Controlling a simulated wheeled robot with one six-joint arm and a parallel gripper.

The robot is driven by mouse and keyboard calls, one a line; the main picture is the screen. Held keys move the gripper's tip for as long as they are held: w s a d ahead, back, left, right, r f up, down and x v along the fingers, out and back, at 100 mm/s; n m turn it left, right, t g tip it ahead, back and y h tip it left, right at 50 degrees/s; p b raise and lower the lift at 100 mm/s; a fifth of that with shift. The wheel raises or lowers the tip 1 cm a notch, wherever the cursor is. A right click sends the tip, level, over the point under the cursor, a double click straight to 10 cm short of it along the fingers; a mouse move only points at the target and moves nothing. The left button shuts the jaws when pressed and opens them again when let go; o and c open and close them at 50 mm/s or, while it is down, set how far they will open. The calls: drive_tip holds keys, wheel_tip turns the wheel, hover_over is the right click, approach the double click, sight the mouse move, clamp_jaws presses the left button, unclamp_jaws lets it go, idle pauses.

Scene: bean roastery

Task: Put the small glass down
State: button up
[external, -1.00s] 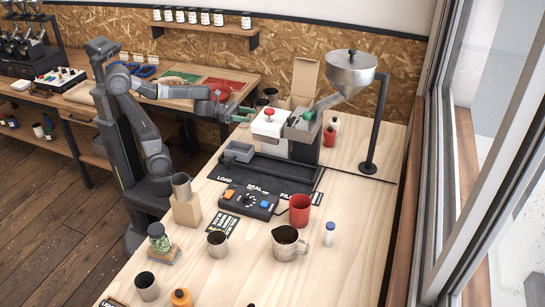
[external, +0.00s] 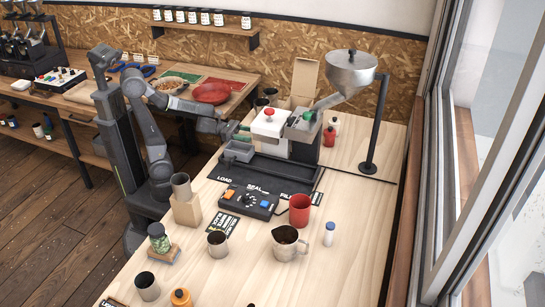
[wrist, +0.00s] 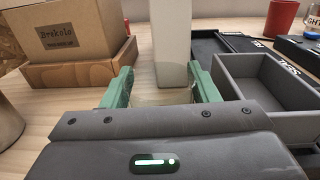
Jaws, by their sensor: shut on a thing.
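My gripper (external: 238,130) is low over the left edge of the light wooden worktop, left of the white-topped sealing machine (external: 268,122). In the wrist view its green fingers (wrist: 163,88) stand apart on either side of a pale, see-through thing, the small glass (wrist: 165,97). Only a strip of the glass shows above my gripper's body; its lower part is hidden. I cannot tell whether it touches the worktop. In the external view I cannot make out the glass.
A white post (wrist: 171,42) stands just beyond the fingers. A grey open bin (wrist: 268,82) is close on the right, with a black tray (wrist: 222,44) behind it. A cardboard box (wrist: 65,32) is on the left. Bare wood shows between box and post.

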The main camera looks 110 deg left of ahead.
drive_tip(key=shift+f, duration=0.2)
drive_tip(key=o, duration=1)
drive_tip(key=shift+r, duration=0.1)
drive_tip(key=shift+o, duration=0.2)
drive_tip(key=shift+r, duration=0.1)
drive_tip(key=shift+r+p, duration=0.15)
drive_tip(key=shift+p, duration=0.15)
drive_tip(key=s, duration=1.2)
drive_tip(key=shift+d, duration=0.35)
